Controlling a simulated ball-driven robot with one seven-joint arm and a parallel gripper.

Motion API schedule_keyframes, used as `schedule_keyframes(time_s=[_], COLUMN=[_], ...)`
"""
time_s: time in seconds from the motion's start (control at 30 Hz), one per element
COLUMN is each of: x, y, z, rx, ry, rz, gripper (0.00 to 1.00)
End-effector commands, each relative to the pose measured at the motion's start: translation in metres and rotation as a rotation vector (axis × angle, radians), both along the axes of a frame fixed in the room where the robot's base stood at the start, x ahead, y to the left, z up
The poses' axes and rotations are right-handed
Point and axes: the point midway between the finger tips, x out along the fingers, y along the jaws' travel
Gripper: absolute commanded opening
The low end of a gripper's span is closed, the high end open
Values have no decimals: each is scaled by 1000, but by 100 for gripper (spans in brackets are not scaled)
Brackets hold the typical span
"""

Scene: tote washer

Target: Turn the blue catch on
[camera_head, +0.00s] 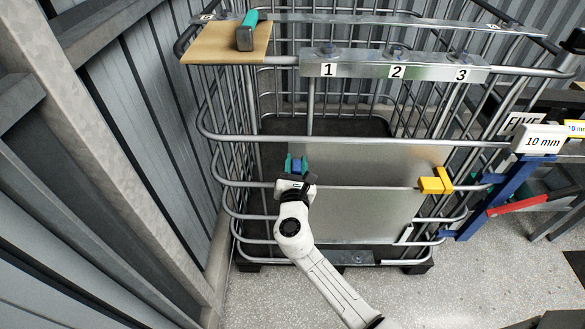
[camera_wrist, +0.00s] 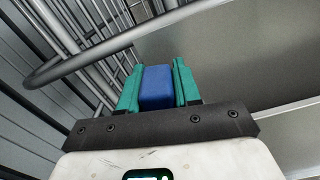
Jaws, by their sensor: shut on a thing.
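The blue catch (camera_wrist: 157,88) shows in the wrist view as a blue block between the two teal fingers of my gripper (camera_wrist: 158,84). The fingers touch it on both sides, so my gripper is shut on it. In the head view my gripper (camera_head: 296,164) is at the left edge of the grey metal panel (camera_head: 365,213) on the front of the wire cage. The blue catch (camera_head: 297,166) shows there only as a small patch between the fingers. Its lower part and mounting are hidden.
A yellow catch (camera_head: 436,182) sits at the panel's right edge. Cage bars (camera_head: 245,139) run close around my gripper. A rail with labels 1, 2 and 3 (camera_head: 395,68) and a board (camera_head: 210,46) bearing a teal-handled tool (camera_head: 246,32) are above. A corrugated wall stands left.

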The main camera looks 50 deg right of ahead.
Motion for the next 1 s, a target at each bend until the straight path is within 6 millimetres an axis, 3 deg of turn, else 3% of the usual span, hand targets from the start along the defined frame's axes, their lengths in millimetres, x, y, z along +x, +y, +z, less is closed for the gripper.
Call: schedule_keyframes(time_s=[0.6,1.0], x=[-21,-28], y=[-16,-21], z=[-20,-27], rx=[347,493], ry=[-447,-631], rz=[0,-1], gripper=[0,0])
